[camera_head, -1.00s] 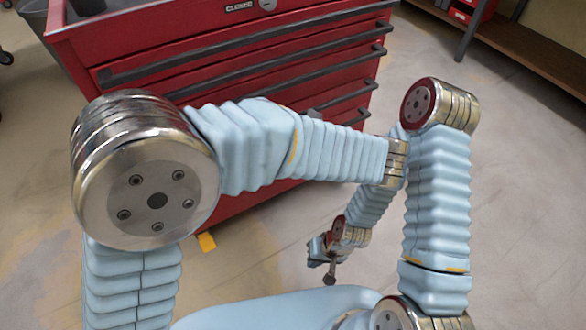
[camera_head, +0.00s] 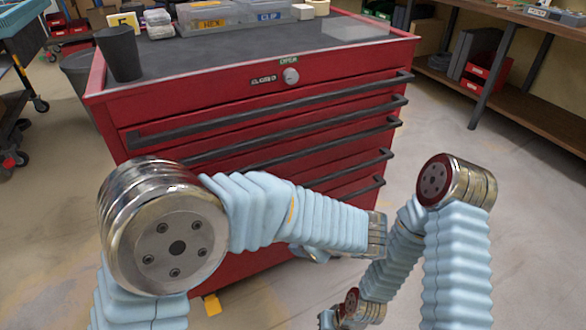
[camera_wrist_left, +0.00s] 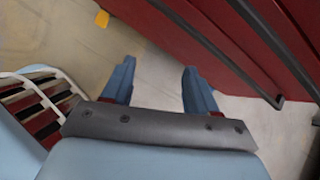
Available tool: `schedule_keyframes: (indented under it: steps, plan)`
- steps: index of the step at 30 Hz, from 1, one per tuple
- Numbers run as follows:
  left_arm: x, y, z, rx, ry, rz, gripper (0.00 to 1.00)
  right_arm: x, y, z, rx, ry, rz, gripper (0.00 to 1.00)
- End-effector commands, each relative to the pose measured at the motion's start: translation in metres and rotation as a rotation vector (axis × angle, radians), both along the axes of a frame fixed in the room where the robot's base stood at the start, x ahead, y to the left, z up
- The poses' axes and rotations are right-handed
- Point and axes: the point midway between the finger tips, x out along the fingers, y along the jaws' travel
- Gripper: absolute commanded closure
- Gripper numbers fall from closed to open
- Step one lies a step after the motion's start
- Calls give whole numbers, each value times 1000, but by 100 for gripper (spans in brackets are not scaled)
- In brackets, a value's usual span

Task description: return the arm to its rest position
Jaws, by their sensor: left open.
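My left arm, with light blue ribbed covers, crosses the head view from the lower left, in front of the red cabinet. Its gripper is hidden in the head view. In the left wrist view my left gripper (camera_wrist_left: 155,85) is open and empty, with two blue fingers apart over bare floor beside the cabinet's drawer fronts. My right arm stands folded at the right of the head view. Its far end runs down to the bottom edge, and its gripper fingers cannot be made out there.
The red drawer cabinet (camera_head: 265,100) stands right in front. On its dark top are a dark cup (camera_head: 120,54), labelled clear bins (camera_head: 208,18) and a clear lid (camera_head: 355,30). A workbench (camera_head: 540,27) stands at the right. The floor between is clear.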

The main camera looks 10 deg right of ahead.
Motion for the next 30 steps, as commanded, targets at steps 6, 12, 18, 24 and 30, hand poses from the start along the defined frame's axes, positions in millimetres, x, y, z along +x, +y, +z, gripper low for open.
schedule_keyframes:
  steps: [6,12,18,24,30]
  plan:
    - [-2,15,-29,-53,78,66,42,0,0,0,0,0,1,100]
    - [-47,78,-153,-401,421,562,42,-1,2,-1,2,0,5,100]
    - [-106,129,-241,-914,536,1599,42,-3,6,-3,4,1,12,100]
    - [-119,182,-272,-1120,278,2269,42,-5,8,-3,5,3,16,100]
    - [-122,197,-278,-1148,191,2392,42,-5,8,-4,5,1,17,100]
